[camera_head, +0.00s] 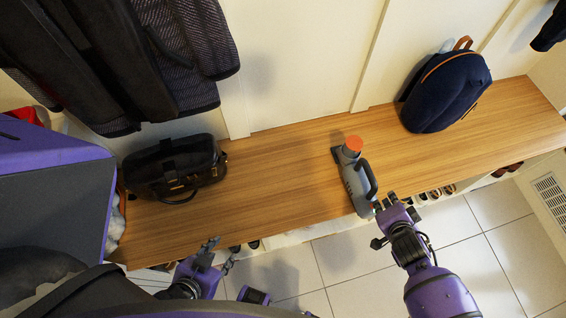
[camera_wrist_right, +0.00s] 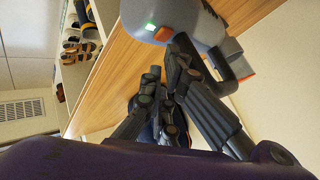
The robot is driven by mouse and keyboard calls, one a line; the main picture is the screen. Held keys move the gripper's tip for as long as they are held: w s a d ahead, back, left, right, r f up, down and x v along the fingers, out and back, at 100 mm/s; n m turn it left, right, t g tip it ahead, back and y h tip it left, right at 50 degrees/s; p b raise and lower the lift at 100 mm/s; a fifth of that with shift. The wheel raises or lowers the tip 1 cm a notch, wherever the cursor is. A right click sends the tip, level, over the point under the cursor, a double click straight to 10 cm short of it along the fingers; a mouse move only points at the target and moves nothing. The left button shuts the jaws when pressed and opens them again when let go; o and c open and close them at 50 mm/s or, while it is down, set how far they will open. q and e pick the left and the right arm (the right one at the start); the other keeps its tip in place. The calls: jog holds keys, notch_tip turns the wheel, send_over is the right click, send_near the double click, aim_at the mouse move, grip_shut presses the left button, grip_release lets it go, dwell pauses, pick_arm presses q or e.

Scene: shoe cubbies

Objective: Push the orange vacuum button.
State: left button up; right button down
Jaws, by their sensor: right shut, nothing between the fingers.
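The grey handheld vacuum (camera_head: 356,184) lies on the wooden bench, its orange end (camera_head: 354,143) towards the wall and its dark handle on the right. In the right wrist view, the vacuum (camera_wrist_right: 183,14) shows a small orange button (camera_wrist_right: 163,34) beside a green light, and another orange patch (camera_wrist_right: 246,74) near the handle. My right gripper (camera_head: 387,203) is shut and empty at the vacuum's near end, by the bench's front edge. In the wrist view its fingers (camera_wrist_right: 165,67) are close below the button; contact cannot be told. My left gripper (camera_head: 219,252) is open and empty.
Shoes sit below the bench's front edge.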

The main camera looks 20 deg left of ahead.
pick_arm(q)
jog(key=shift+w, duration=0.1)
pick_arm(e)
jog(key=shift+f, duration=0.1)
dwell(0.4)
pick_arm(q)
jog(key=shift+f, duration=0.3)
pick_arm(e)
jog(key=shift+f, duration=0.35)
pick_arm(q)
jog(key=shift+s+f+b, duration=0.1)
jog(key=shift+s+b, duration=0.1)
jog(key=shift+b, duration=0.1)
pick_arm(e)
jog(key=shift+f, duration=0.15)
pick_arm(q)
jog(key=shift+w+r+p, duration=0.55)
jog(key=shift+r+p, duration=0.05)
jog(key=shift+r, duration=0.25)
pick_arm(e)
jog(key=shift+r, duration=0.6)
jog(key=shift+r, duration=0.1)
